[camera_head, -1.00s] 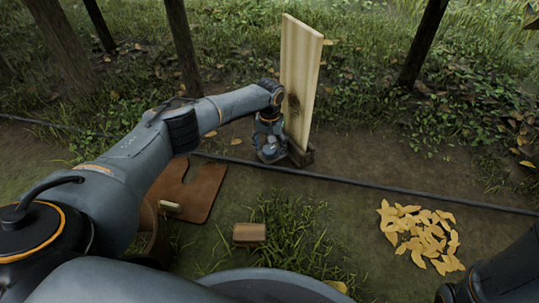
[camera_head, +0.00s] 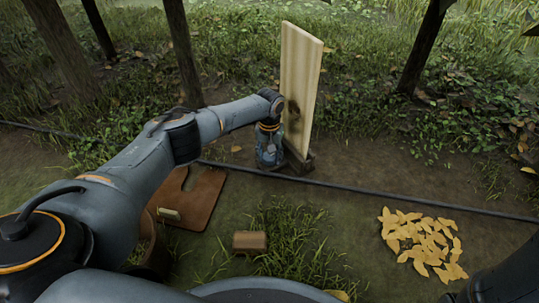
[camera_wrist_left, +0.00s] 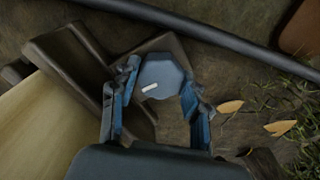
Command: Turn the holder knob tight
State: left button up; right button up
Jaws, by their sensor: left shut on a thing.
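The holder knob (camera_wrist_left: 162,76) is a blue-grey faceted disc with a short white mark, seen in the left wrist view. My left gripper (camera_wrist_left: 158,92) points down at it, with one blue finger on each side, shut on it. In the head view my left gripper (camera_head: 270,158) is low beside the foot of an upright pale board, and the knob is hard to make out there. The brown holder (camera_head: 301,163) is at the board's foot and also shows in the left wrist view (camera_wrist_left: 75,62). My right gripper is not in view.
The pale board (camera_head: 299,80) stands upright just right of my left gripper. A black hose (camera_head: 400,195) runs along the ground. A brown mat (camera_head: 205,195), a small wooden block (camera_head: 250,241) and a yellow leaf pile (camera_head: 422,238) lie nearer. Bare soil lies right of the holder.

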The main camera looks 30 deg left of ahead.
pick_arm(q)
jog(key=shift+s+d+r+m+p, duration=0.1)
jog(key=shift+r+m+p, duration=0.05)
jog(key=shift+m+p, duration=1.55)
jog(key=shift+m, duration=0.1)
jog(key=m, duration=0.2)
jog(key=shift+f+m, duration=0.2)
jog(key=shift+m, duration=0.2)
jog(key=m, duration=0.8)
jog(key=shift+m, duration=1.9)
